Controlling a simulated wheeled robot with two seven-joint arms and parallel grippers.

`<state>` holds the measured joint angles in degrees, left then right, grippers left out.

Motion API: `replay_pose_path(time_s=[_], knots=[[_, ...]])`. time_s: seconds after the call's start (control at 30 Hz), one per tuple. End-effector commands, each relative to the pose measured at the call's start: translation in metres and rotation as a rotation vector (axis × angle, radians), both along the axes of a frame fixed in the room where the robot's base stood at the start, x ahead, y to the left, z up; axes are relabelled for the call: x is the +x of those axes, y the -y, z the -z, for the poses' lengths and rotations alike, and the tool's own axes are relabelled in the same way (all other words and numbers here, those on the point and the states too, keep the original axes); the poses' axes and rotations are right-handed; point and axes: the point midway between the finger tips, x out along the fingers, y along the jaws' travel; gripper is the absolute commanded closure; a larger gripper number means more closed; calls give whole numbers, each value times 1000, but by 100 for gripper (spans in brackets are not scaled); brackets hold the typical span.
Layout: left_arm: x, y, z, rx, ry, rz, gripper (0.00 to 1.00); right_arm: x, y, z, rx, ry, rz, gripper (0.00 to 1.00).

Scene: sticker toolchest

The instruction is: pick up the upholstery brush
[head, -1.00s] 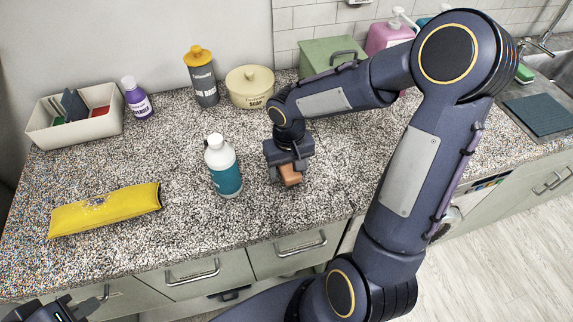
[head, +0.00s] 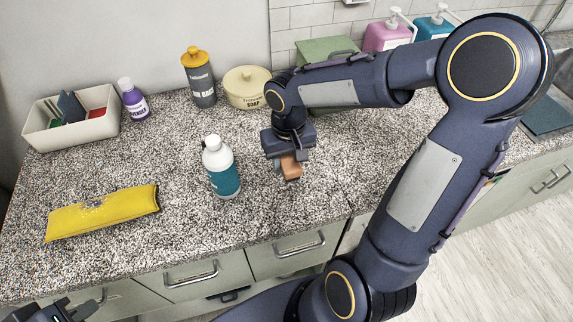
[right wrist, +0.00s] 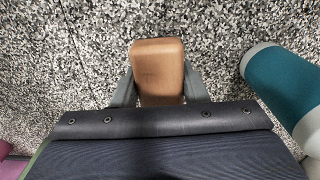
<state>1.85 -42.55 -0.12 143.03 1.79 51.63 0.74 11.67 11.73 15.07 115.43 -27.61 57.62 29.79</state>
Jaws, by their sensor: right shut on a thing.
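The upholstery brush (head: 291,168) shows as a small orange-brown block between the fingers of my right gripper (head: 290,163), above the speckled counter. In the right wrist view the brush (right wrist: 158,70) is gripped on both sides by the fingers of my right gripper (right wrist: 158,92). Its lower side is hidden, and I cannot tell how far it is above the counter. My left gripper (head: 66,312) shows only in part at the bottom left edge of the head view, away from the brush; its fingertips are not clear.
A white bottle with a teal label (head: 221,168) stands close left of my right gripper. A yellow pouch (head: 102,212) lies at the left. A divided bin (head: 70,135), purple bottle (head: 133,99), grey bottle (head: 200,78), soap pot (head: 250,88) and green box (head: 322,48) stand behind.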

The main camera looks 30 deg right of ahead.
Motion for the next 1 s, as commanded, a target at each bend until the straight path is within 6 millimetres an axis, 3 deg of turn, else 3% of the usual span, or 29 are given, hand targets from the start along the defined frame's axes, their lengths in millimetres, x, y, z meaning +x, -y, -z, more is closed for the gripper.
replay_pose_path(time_s=[0.17, 0.3, 0.5, 0.7, 1.0], knots=[[0, 0, 5, 0, 0, 0, 100, -35, -8, -45, -2, 13, -1, 84], [0, 0, 11, 0, 0, 0, 100, -71, -15, -59, -3, 9, -1, 84], [0, 0, 14, 0, 0, 0, 100, -107, -23, -75, -1, 6, -1, 84], [0, 0, 15, 0, 0, 0, 100, -122, -26, -82, 0, 2, 0, 84], [0, 0, 15, 0, 0, 0, 100, -124, -26, -83, 0, 1, 0, 84]])
